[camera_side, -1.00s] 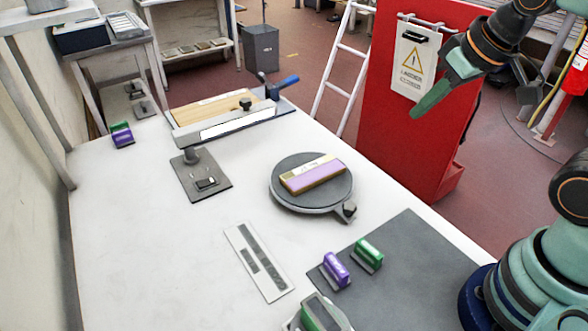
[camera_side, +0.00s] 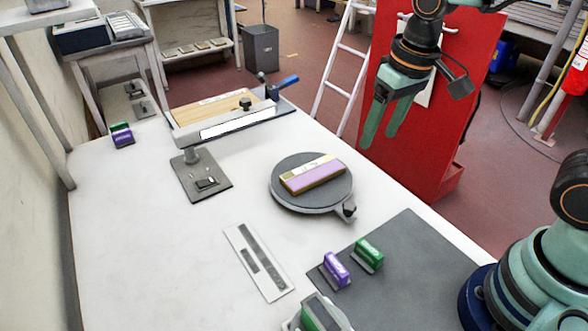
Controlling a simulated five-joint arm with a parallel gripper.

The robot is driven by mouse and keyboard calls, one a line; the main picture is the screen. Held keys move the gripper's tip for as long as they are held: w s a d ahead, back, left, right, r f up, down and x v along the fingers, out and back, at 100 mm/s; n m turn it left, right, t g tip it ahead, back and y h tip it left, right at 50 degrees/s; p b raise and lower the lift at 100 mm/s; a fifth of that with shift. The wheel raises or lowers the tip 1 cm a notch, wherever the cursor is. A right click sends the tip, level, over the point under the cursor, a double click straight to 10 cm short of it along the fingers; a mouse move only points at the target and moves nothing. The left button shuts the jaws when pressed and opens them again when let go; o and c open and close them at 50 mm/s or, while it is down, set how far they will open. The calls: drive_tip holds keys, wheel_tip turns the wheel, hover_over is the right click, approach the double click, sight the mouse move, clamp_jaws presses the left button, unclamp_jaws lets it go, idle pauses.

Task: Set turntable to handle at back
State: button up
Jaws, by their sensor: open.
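The turntable (camera_side: 290,200) is a round dark grey disc on the white table. A dark knob-like handle (camera_side: 348,209) sticks out at its front right edge. A block with a purple side and a pale tan top (camera_side: 318,175) lies across the disc. My gripper (camera_side: 380,140) hangs above and to the right of the turntable, in front of the red cabinet. Its two green fingers point down, are apart and hold nothing. It touches neither the turntable nor the block.
Purple (camera_side: 336,269) and green (camera_side: 368,254) stamp-like blocks stand on a dark mat (camera_side: 420,265) at the front right. A grey plate with a post (camera_side: 200,180) lies left of the turntable. A wooden board fixture (camera_side: 222,110) with a blue lever stands behind. Bare table lies around the turntable.

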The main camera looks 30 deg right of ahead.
drive_tip(key=g, duration=0.2)
approach(350, 205)
drive_tip(key=f, duration=0.8)
drive_tip(key=shift+a+f, duration=0.2)
drive_tip(key=shift+f, duration=0.05)
clamp_jaws()
drive_tip(key=shift+r, duration=0.1)
idle(1.1)
